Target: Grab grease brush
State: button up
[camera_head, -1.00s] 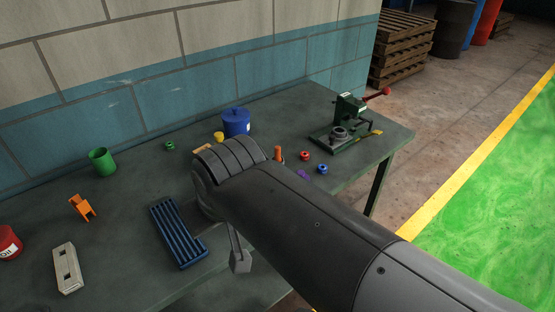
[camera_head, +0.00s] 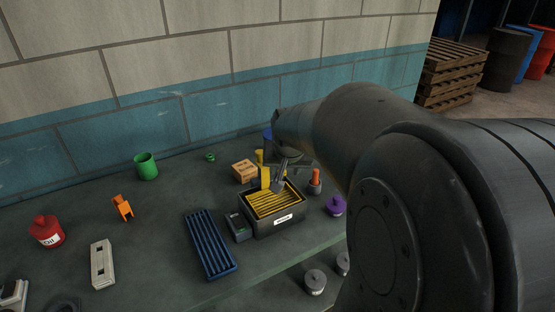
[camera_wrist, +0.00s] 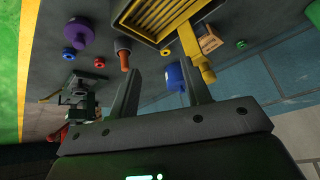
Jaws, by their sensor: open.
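An orange handle (camera_head: 316,175) stands upright in a small grey cup (camera_head: 314,188), right of the dark bin; it looks like the grease brush, though its bristles are hidden. In the wrist view the orange handle (camera_wrist: 123,58) is just beyond the left finger's tip. My gripper (camera_head: 281,178) is over the back of the bin in the head view, left of the cup. In the wrist view my gripper (camera_wrist: 160,68) is open, with nothing held between its fingers.
The dark bin with yellow slats (camera_head: 278,223), a yellow upright piece (camera_wrist: 195,48), a blue pot (camera_wrist: 176,77) and a small brown box (camera_head: 244,171) crowd the gripper. A purple object (camera_head: 336,205) lies right. A blue rack (camera_head: 210,244) lies left.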

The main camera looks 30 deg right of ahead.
aim_at(316, 170)
jog(key=w+d+f+m+g+h, duration=0.1)
jog(key=w+d+f, duration=0.15)
jog(key=d, duration=0.45)
jog(key=w+d+f+m+h, duration=0.1)
jog(key=w+d+f+m, duration=0.1)
jog(key=d+f, duration=0.3)
jog(key=shift+w+d+r+x, duration=0.1)
jog(key=shift+d+r+x, duration=0.15)
jog(key=shift+x, duration=1.5)
jog(key=shift+w+d+r+x, duration=0.1)
jog(key=shift+d+x, duration=0.3)
jog(key=shift+x, duration=1.35)
jog(key=shift+w+d+r+x, duration=0.1)
jog(key=shift+d+r+x, duration=0.15)
jog(key=shift+x, duration=1.5)
grip_shut()
